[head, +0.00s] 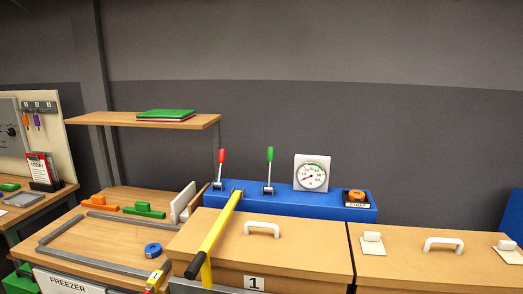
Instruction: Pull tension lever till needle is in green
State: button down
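A round gauge on a white square plate (325,180) stands on the blue machine bed (285,206). Its dark needle seems to point to the lower left; a green band shows along the top of the dial, and the needle looks to be off it. A long yellow lever (220,226) with a black grip (194,265) slopes from the blue bed down toward the front. Two upright levers stand on the bed, one with a red handle (221,156) and one with a green handle (270,154). No label shows which is the tension lever. My gripper is not in view.
Wooden lids with white handles (262,228) lie in front of the blue bed, one marked 1. An orange strap roll (356,196) sits at the bed's right end. A grey frame (130,236), blue tape roll (153,250) and shelf (145,120) are at left.

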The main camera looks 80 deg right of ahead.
aim_at(270, 149)
jog(key=z, duration=0.6)
jog(key=i, duration=0.8)
jog(key=z, duration=1.2)
jog(key=i, duration=0.3)
jog(key=z, duration=0.25)
